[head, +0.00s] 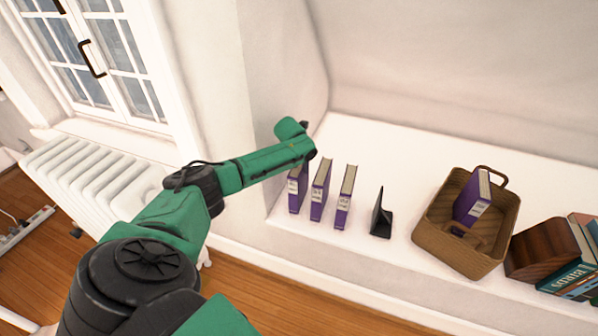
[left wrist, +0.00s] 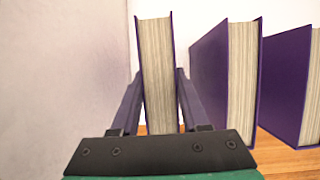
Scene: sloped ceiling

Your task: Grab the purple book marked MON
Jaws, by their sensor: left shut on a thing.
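Three purple books stand upright in a row on the white ledge. Their pale spine labels are too small to read, so I cannot tell which is marked MON. My left gripper (head: 309,157) is at the top of the leftmost purple book (head: 296,192), partly covering it. In the left wrist view, the fingers are shut on that book (left wrist: 157,70), one on each side, with its cream page edges facing the camera. The middle purple book (head: 319,190) and the right one (head: 344,198) stand to its right, apart from it. My right gripper is not in view.
A black bookend (head: 381,217) stands right of the row. A wicker basket (head: 437,244) holds another purple book (head: 472,198). Farther right are a wooden block (head: 544,250) and several other books. A wall rises close left of the held book.

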